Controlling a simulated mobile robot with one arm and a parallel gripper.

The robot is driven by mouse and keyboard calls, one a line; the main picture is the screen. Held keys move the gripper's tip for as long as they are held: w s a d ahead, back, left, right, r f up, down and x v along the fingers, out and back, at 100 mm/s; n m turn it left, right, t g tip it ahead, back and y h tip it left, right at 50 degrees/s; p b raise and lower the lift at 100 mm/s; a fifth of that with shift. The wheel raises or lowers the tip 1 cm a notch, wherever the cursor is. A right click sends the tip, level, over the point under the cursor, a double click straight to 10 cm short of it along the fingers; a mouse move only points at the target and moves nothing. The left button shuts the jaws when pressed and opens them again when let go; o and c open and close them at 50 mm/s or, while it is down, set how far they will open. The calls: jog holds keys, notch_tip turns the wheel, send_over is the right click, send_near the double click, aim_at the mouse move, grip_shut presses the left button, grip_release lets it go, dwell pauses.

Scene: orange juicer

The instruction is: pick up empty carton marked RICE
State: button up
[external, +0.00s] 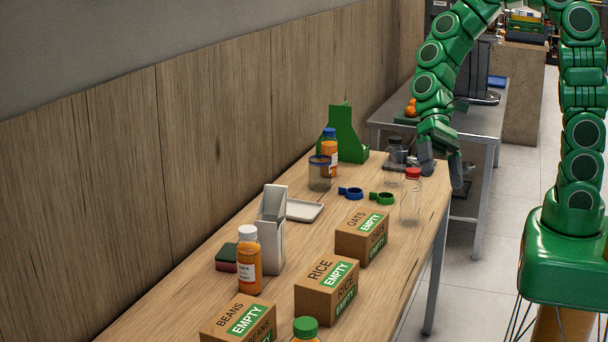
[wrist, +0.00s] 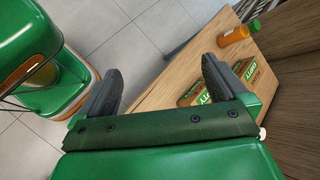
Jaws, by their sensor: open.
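The brown carton marked RICE (external: 312,298), with a green EMPTY label, stands on the wooden table in the external view, between the OATS carton (external: 352,246) and the BEANS carton (external: 222,322). My gripper (external: 441,173) is open and empty, pointing down near the table's far right end, well apart from the RICE carton. In the wrist view my gripper's dark fingers (wrist: 161,66) are spread, with floor and the table edge between and beyond them. Cartons with green labels (wrist: 195,95) show there partly behind the right finger; I cannot tell which is RICE.
A clear red-capped bottle (external: 411,200) stands near my gripper. An orange bottle (external: 249,273) and a white open box (external: 271,240) stand left of the RICE carton. A green-capped bottle (external: 306,328) is in front. A wooden wall (external: 200,130) runs behind the table.

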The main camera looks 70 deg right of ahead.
jog(key=w+a+f+m+t+y, duration=0.2)
jog(key=w+a+f+m+y, duration=0.15)
jog(key=w+f+m, duration=0.45)
jog(key=m+t, duration=0.3)
jog(key=m, duration=0.2)
send_near(337, 261)
jog(key=f, duration=0.1)
jog(key=shift+y, duration=0.45)
jog(key=shift+x, duration=6.3)
jog(key=c, duration=1)
jog(key=shift+r, duration=0.1)
